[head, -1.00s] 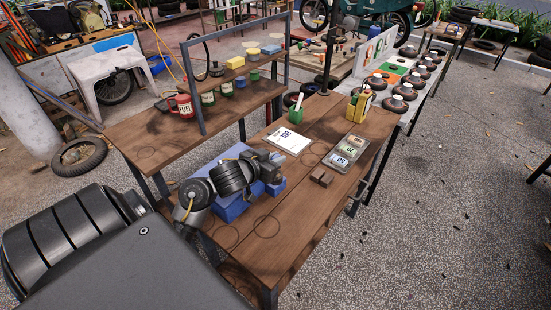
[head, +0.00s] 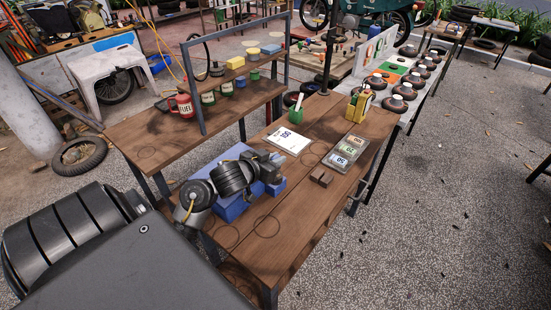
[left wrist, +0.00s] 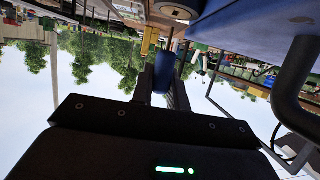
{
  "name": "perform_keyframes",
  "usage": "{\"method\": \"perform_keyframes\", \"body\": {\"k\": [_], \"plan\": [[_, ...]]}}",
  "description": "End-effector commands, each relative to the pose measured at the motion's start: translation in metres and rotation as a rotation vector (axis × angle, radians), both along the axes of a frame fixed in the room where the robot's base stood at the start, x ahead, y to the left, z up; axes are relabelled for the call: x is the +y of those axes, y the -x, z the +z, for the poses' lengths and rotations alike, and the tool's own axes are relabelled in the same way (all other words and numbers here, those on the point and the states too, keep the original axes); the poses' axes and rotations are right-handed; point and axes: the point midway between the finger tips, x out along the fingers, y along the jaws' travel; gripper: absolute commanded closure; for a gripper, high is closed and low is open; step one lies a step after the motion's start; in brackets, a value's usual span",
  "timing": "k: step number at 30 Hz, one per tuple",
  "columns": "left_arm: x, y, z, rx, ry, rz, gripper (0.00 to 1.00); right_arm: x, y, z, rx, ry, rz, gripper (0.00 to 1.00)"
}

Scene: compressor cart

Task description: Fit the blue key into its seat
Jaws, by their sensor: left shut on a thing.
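My left gripper (head: 272,165) is over the blue compressor cart body (head: 229,208) on the wooden bench. In the left wrist view the left gripper (left wrist: 163,86) is shut on the blue key (left wrist: 164,70), whose thin dark stem points away from the fingers. The blue body fills the upper right of that view (left wrist: 250,25). The stem tip is apart from or close to a round pale-rimmed part (left wrist: 176,10); I cannot tell which. The seat cannot be made out for certain. My arm hides part of the blue body in the head view. My right gripper is not in view.
A white card (head: 287,141) lies behind the gripper. A clear tray with labelled compartments (head: 347,153), a brown block (head: 321,177) and a green cup (head: 295,115) stand on the bench. The bench's near right is clear.

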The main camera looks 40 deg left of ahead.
Motion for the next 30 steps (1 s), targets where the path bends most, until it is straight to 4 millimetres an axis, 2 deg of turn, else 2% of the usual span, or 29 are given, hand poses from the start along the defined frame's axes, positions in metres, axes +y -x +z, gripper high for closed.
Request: {"method": "perform_keyframes", "body": {"k": [30], "plan": [[-0.0001,-0.0001,0.0006,-0.001,0.001,0.000,1.00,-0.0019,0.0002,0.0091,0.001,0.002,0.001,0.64]]}}
